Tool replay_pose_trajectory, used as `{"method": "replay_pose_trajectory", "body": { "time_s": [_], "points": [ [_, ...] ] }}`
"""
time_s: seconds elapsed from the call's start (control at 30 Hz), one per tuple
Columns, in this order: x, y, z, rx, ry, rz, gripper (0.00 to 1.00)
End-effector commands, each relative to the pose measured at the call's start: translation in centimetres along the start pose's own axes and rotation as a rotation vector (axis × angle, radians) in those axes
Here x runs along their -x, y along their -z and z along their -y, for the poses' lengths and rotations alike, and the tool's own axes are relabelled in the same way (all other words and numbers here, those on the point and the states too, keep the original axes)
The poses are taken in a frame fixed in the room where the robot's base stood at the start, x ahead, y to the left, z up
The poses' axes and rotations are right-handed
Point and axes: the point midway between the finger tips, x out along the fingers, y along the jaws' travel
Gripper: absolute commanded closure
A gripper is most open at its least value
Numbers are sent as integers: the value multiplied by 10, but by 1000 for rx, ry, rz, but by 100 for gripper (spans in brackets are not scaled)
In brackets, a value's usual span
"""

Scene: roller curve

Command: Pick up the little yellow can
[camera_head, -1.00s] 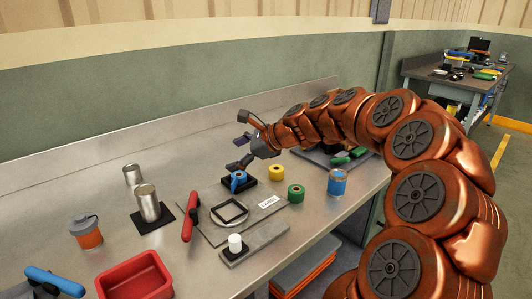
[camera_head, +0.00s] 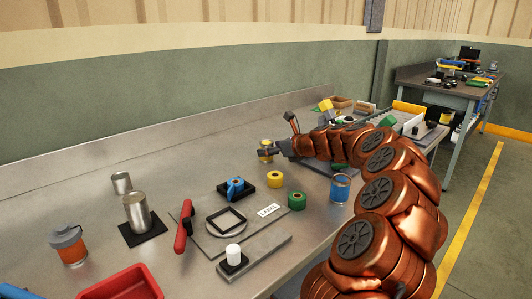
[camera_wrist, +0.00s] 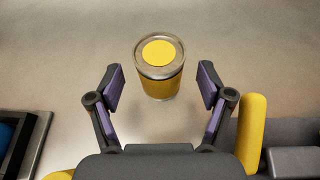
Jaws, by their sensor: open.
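The little yellow can (camera_wrist: 160,84) stands upright on the metal bench, with a silver rim and a yellow disc on its lid. It shows small in the head view (camera_head: 265,145), partly covered by my gripper (camera_head: 269,152). In the wrist view my gripper (camera_wrist: 161,88) is open, one finger on each side of the can's body. Gaps show between both fingers and the can, so neither seems to touch it. The can's top lies a little beyond the fingertips in the picture.
Metal cans (camera_head: 136,212) and a red bin (camera_head: 122,285) are left. The bench behind the yellow can is clear.

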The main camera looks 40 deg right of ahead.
Motion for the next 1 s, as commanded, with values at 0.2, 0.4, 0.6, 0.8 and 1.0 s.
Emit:
{"method": "replay_pose_trajectory", "body": {
  "time_s": [0.2,0.4,0.6,0.8,1.0],
  "points": [
    [-24,1,0,1,-3,-1,21],
    [-27,0,-1,1,-3,0,21],
    [-27,0,-1,2,-3,0,31],
    [-27,0,-1,2,-3,-1,52],
    [-27,0,-1,2,-3,-1,73]
  ]
}}
